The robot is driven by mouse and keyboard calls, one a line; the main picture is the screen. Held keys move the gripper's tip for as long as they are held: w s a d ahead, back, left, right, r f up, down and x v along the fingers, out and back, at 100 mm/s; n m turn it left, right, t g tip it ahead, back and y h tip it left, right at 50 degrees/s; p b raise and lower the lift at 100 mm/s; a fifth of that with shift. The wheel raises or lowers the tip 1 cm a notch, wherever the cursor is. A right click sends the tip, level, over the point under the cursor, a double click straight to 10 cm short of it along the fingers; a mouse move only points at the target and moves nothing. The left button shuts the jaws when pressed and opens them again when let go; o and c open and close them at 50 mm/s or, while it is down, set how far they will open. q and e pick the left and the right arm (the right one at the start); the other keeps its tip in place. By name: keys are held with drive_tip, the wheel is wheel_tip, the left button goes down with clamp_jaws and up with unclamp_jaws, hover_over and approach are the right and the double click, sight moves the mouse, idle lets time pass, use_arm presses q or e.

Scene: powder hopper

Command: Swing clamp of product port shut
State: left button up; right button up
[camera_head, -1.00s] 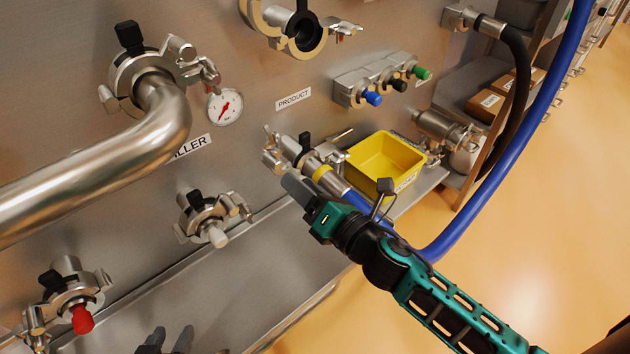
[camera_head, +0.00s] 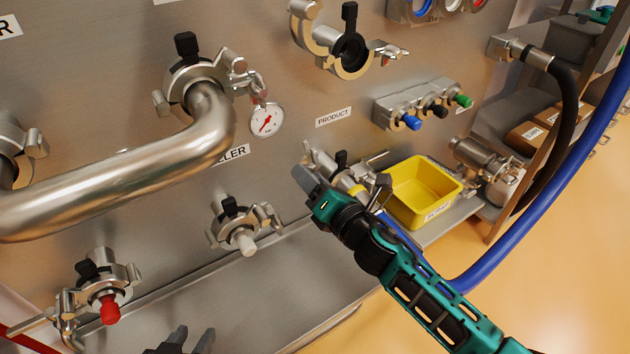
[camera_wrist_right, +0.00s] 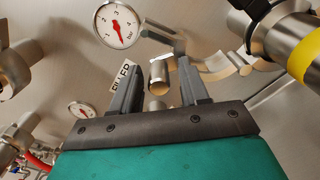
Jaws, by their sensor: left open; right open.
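The product port's hose coupling (camera_head: 341,172) is on the steel panel, below the PRODUCT label (camera_head: 333,117). Its clamp (camera_head: 376,160) looks swung open, with one part out to each side. A yellow-banded pipe end (camera_wrist_right: 294,50) shows at top right in the right wrist view. My right gripper (camera_head: 304,178) is open in front of the clamp's left part and hides some of it. In the wrist view, a small metal cylinder (camera_wrist_right: 160,75) appears between the right fingers (camera_wrist_right: 158,88); I cannot tell if they touch it. My left gripper (camera_head: 186,341) is open at the bottom edge.
A yellow bin (camera_head: 420,190) stands right of the coupling on the ledge. A blue hose (camera_head: 545,205) loops past on the right. A large pipe (camera_head: 120,180) and a gauge (camera_head: 266,120) are on the left. Another open clamp (camera_head: 345,50) hangs above.

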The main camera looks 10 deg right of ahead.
sight(316, 157)
drive_tip(key=shift+w+r, duration=0.15)
drive_tip(key=shift+r, duration=0.1)
drive_tip(key=shift+c, duration=0.3)
drive_tip(key=shift+a+r, duration=0.15)
drive_tip(key=c, duration=0.6)
drive_tip(key=shift+w+d+r+p, duration=0.35)
drive_tip(key=shift+d+r+p, duration=0.05)
drive_tip(key=shift+d, duration=0.3)
drive_tip(key=shift+w+d+r+p, duration=0.3)
drive_tip(key=shift+d+r+p, duration=0.1)
drive_tip(key=shift+d, duration=0.3)
drive_tip(key=shift+c, duration=0.4)
drive_tip(key=shift+w+d, duration=0.1)
drive_tip(key=shift+d, duration=0.2)
drive_tip(key=shift+c, duration=0.3)
drive_tip(key=shift+d, duration=0.1)
drive_tip(key=shift+w+d, duration=0.25)
drive_tip(key=shift+d, duration=0.25)
drive_tip(key=shift+c, duration=0.2)
drive_tip(key=shift+w+d+f, duration=0.1)
drive_tip(key=shift+w+d, duration=0.25)
drive_tip(key=shift+d, duration=0.25)
drive_tip(key=shift+w+d+f, duration=0.1)
drive_tip(key=shift+w+d, duration=0.25)
drive_tip(key=shift+d, duration=0.2)
clamp_jaws()
